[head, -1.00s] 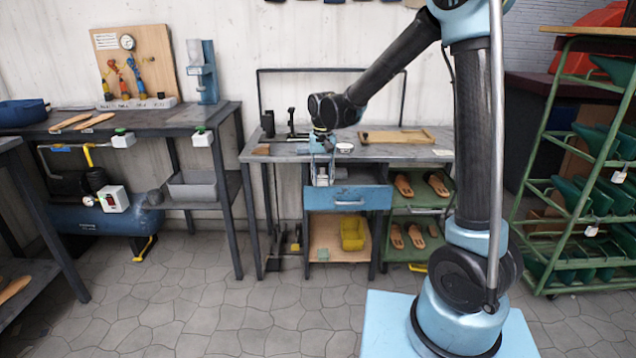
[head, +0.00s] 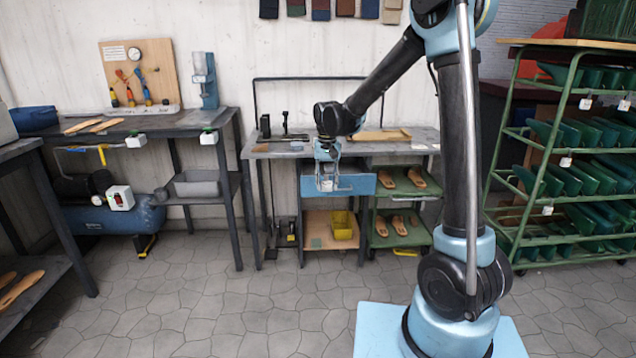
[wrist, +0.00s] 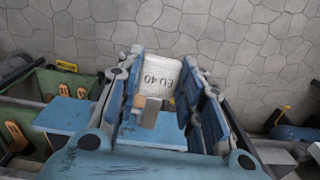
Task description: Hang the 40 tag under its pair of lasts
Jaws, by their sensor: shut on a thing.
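The white tag (wrist: 160,76), lettered "EU 40", is between the fingers of my gripper (wrist: 163,88) in the wrist view. My gripper is shut on it. In the head view my gripper (head: 328,182) hangs in front of the workbench's blue drawer. Green lasts (head: 578,180) stand in rows on the green rack (head: 512,130) at the right, well away from my gripper. White tags hang on the rack, one at its upper shelf (head: 585,103) and one lower (head: 547,210). Their lettering is too small to read, so I cannot tell which pair is size 40.
The paved floor (head: 230,305) in front is clear.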

